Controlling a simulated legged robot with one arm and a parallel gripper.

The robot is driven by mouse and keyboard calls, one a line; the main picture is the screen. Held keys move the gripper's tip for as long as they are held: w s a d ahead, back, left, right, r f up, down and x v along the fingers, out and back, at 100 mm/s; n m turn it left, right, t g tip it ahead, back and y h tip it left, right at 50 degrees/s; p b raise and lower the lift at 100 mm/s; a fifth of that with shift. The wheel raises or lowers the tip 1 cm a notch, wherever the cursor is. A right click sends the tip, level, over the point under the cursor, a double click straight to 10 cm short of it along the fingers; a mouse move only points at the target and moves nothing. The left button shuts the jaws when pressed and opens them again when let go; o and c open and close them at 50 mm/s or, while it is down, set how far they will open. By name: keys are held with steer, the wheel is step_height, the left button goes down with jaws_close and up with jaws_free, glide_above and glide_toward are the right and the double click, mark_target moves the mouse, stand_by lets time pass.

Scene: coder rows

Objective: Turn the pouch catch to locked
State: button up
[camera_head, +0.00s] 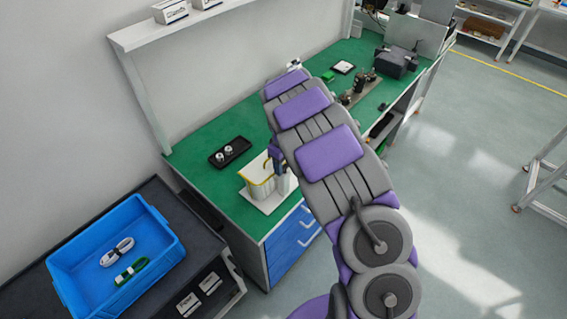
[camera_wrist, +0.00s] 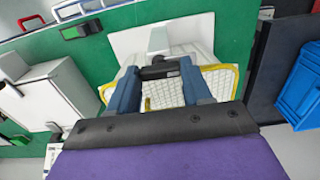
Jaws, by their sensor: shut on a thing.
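The pouch (camera_head: 261,188) is a pale, ribbed holder with a yellow rim on a white base plate (camera_head: 266,207), on the green bench top. In the wrist view the yellow-edged pouch (camera_wrist: 160,97) lies behind and between my fingers. My gripper (camera_wrist: 160,72) has its two blue fingers on either side of a small dark catch (camera_wrist: 158,71) and is shut on it. In the head view my gripper is mostly hidden by my arm, beside the pouch. The fingers hide the catch's ends, and I cannot tell which setting it is at.
A blue bin (camera_head: 68,268) with two coiled cables stands on a dark cabinet at lower left. Small devices stand on the bench beyond my arm. Floor at right is open.

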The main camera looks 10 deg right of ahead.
steer(key=c, duration=0.3)
steer(key=shift+w+m, duration=0.1)
steer(key=shift+m, duration=0.2)
steer(key=m+p, duration=0.1)
steer(key=m, duration=0.2)
steer(key=shift+r, duration=0.1)
steer(key=m+p, duration=0.1)
steer(key=m, duration=0.8)
steer(key=shift+m, duration=0.3)
steer(key=shift+m+p, duration=0.4)
steer(key=shift+m, duration=1.8)
